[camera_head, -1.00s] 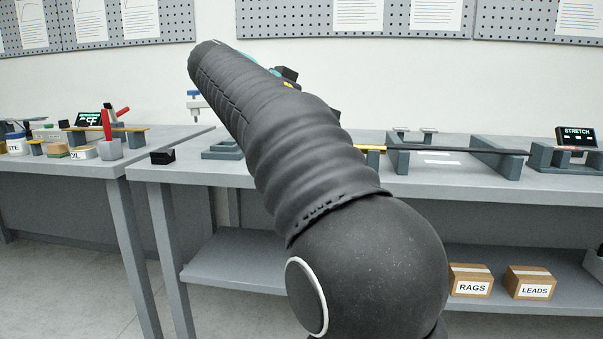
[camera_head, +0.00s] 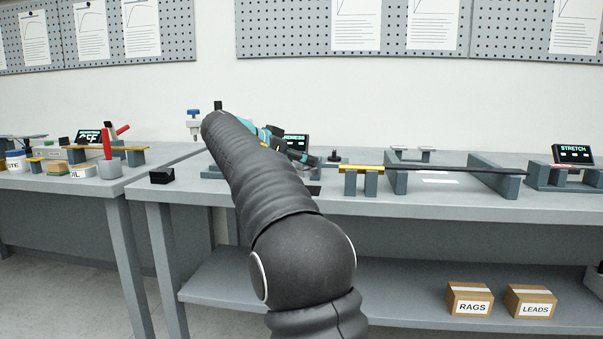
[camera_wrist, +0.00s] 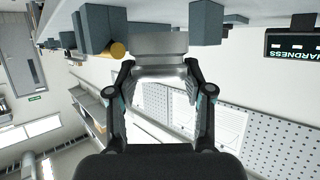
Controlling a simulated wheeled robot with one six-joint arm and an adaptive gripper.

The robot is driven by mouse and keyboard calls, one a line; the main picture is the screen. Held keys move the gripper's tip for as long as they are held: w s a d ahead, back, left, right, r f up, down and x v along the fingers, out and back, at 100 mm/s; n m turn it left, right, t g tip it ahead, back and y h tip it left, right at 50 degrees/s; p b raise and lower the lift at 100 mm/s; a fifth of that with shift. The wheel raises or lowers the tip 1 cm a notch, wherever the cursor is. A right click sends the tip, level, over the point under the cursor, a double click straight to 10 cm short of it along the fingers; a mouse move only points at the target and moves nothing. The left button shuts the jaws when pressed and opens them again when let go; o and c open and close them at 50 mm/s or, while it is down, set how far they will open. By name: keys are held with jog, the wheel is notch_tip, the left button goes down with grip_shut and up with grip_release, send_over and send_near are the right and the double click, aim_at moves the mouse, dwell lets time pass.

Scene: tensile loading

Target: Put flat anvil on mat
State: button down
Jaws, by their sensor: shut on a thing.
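In the wrist view my gripper (camera_wrist: 160,70) is shut on a grey, round metal piece with a stepped rim, which looks like the flat anvil (camera_wrist: 160,45). The two fingers press it from either side. In the head view my gripper (camera_head: 309,159) is a small dark shape over the right-hand bench, largely screened by my arm, and I cannot make out the anvil there. A small dark flat patch (camera_head: 314,190) on the bench near the gripper may be the mat; part of it is hidden behind my arm.
A HARDNESS display (camera_head: 296,142) stands behind the gripper. A yellow bar (camera_head: 361,168) on grey blocks and a long dark bar (camera_head: 450,169) on supports lie to the right. A black holder (camera_head: 162,176) sits at the bench's left end.

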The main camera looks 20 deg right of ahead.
aim_at(302, 173)
jog(key=shift+f+b, duration=0.35)
jog(key=shift+f, duration=1.6)
jog(key=shift+f, duration=0.25)
jog(key=shift+c, duration=2.2)
grip_release()
jog(key=shift+r, duration=0.15)
jog(key=v, duration=1.2)
